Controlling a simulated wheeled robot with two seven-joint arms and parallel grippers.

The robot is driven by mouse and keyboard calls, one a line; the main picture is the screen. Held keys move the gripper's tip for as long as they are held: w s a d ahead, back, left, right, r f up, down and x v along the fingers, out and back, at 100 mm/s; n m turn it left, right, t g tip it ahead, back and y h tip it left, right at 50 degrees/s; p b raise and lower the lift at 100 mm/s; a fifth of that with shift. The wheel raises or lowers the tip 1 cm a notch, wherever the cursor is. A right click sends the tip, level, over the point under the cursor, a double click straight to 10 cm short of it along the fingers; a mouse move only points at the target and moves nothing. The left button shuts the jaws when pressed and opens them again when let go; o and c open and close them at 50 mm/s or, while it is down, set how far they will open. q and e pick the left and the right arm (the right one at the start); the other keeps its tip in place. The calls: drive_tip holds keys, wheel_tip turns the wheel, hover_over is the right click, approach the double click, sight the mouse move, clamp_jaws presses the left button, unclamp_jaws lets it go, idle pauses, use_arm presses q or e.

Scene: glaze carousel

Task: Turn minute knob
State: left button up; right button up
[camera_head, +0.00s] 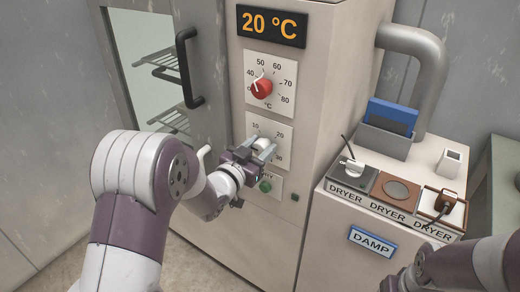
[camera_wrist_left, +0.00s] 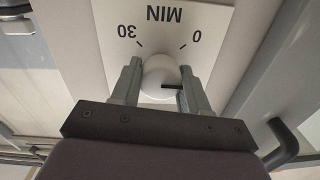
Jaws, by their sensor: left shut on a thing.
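The minute knob (camera_wrist_left: 160,72) is a white round knob on a white dial plate (camera_wrist_left: 110,35) marked MIN, 0 and 30, upside down in the left wrist view. A dark pointer line on it points to the right there. My left gripper (camera_wrist_left: 158,92) is shut on the knob, one finger on each side. In the head view, the knob (camera_head: 262,144) shows between the fingers of my left gripper (camera_head: 262,148), and the plate shows 10 and 30. My right arm enters at the lower right; its gripper (camera_head: 388,285) is mostly cut off by the frame edge.
Above the plate are a red temperature knob (camera_head: 261,88) and a 20 °C display (camera_head: 271,25). A green button (camera_head: 265,186) sits just below my left gripper. The black door handle (camera_head: 187,68) stands out at the left. A DRYER station (camera_head: 395,215) stands at the right.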

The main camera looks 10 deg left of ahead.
use_arm(q)
drive_tip(key=shift+f+m+b, duration=0.15)
drive_tip(key=shift+m+b, duration=0.7)
drive_tip(key=shift+m, duration=0.05)
drive_tip(key=shift+m+b, duration=1.15)
drive_tip(key=shift+m, duration=0.05)
drive_tip(key=shift+m+b, duration=1.85)
drive_tip(key=shift+m, duration=0.05)
idle(1.4)
idle(0.5)
drive_tip(key=o, duration=1)
drive_tip(key=shift+o, duration=0.2)
drive_tip(key=shift+s, duration=0.15)
